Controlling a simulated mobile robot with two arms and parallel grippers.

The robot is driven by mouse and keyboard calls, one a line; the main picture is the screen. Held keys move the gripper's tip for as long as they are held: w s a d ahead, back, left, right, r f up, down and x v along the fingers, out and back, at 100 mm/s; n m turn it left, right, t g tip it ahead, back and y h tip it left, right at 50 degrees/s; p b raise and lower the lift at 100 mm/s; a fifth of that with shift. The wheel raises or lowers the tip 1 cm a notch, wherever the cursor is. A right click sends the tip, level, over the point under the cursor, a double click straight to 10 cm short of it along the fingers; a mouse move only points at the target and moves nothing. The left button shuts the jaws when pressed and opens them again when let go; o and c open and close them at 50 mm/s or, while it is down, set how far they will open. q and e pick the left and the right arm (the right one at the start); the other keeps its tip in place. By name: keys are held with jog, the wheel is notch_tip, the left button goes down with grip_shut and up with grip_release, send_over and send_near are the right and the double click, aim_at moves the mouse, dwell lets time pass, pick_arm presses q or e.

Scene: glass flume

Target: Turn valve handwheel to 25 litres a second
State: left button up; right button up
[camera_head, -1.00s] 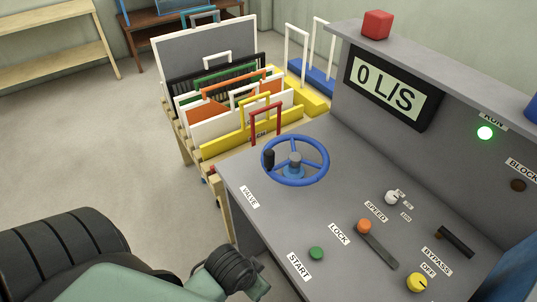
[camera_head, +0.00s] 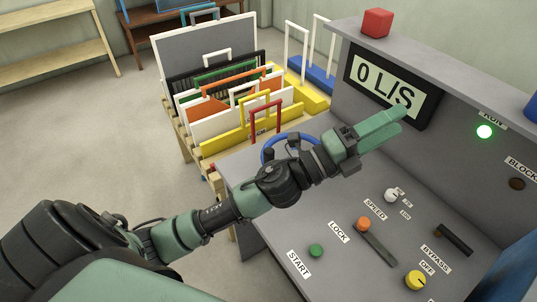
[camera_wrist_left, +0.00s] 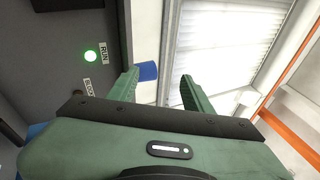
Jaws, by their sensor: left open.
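The blue valve handwheel (camera_head: 270,150) lies on the grey console (camera_head: 335,255); my left arm covers most of it in the head view. The display (camera_head: 389,85) reads 0 L/S. My left gripper (camera_head: 402,122) is in front of the console's upright panel, just below and over the edge of the display, past the wheel to the right. In the left wrist view its two fingers (camera_wrist_left: 160,92) stand apart with nothing between them. The VALVE label is hidden by my arm. My right gripper is in neither view.
On the console are a green START button (camera_head: 317,250), an orange LOCK lever (camera_head: 364,224), a white SPEED knob (camera_head: 391,195) and a yellow knob (camera_head: 415,280). The RUN lamp (camera_head: 484,132) glows green. A red block (camera_head: 377,23) sits on top. A rack of coloured panels (camera_head: 215,75) stands behind.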

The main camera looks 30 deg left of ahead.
pick_arm(q)
jog(key=s+d+m+g+h, duration=0.2)
jog(key=d+m+g+h, duration=0.25)
jog(key=m, duration=0.35)
jog(key=m+g+y, duration=1.3)
jog(key=m+y, duration=0.3)
jog(key=y, duration=0.3)
send_over(268, 150)
jog(key=shift+h, duration=0.25)
notch_tip(268, 150, down, 15)
jog(key=shift+r, duration=0.1)
jog(key=shift+f, duration=0.3)
notch_tip(268, 150, down, 6)
jog(key=p, duration=0.2)
jog(key=shift+p, duration=0.3)
jog(key=shift+f, duration=0.5)
grip_shut()
